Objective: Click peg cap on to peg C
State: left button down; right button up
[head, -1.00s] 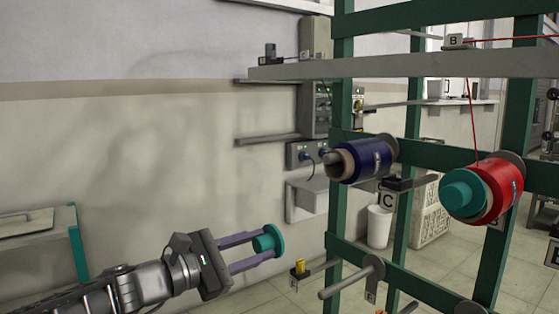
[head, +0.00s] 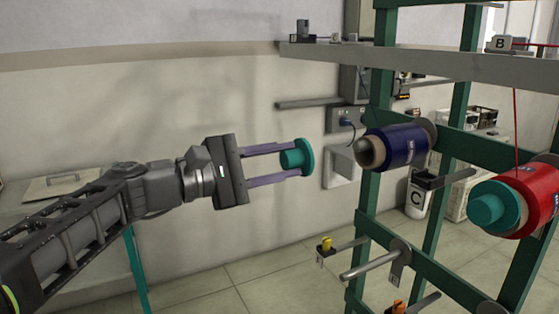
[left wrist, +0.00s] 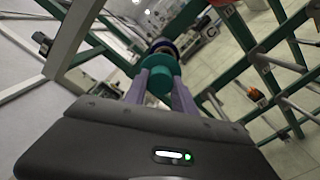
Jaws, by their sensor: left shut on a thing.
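My left gripper (head: 282,164) is shut on the teal peg cap (head: 296,158), which it holds in the air left of the rack. The cap also shows between the fingers in the left wrist view (left wrist: 160,80). The blue bobbin (head: 398,145) sits on a peg of the green rack, with the peg end (head: 366,152) bare of any cap and facing the held cap across a gap. In the left wrist view the blue bobbin (left wrist: 163,46) is partly hidden behind the cap. My right gripper is not in view.
A red bobbin (head: 533,198) with a teal cap (head: 492,206) is on the peg to the right. Empty peg (head: 368,264) and small yellow-topped holder (head: 326,245) stick out below. A grey shelf bar (head: 440,62) runs above. The space between cap and blue bobbin is clear.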

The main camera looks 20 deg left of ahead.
pick_arm(q)
jog(key=p, duration=0.1)
send_near(355, 147)
dwell(0.4)
jog(key=shift+w+d, duration=0.15)
jog(key=shift+w, duration=0.05)
jog(key=shift+x, duration=2.85)
jog(key=shift+d, duration=0.1)
jog(key=shift+w+d, duration=0.1)
jog(key=shift+w, duration=0.15)
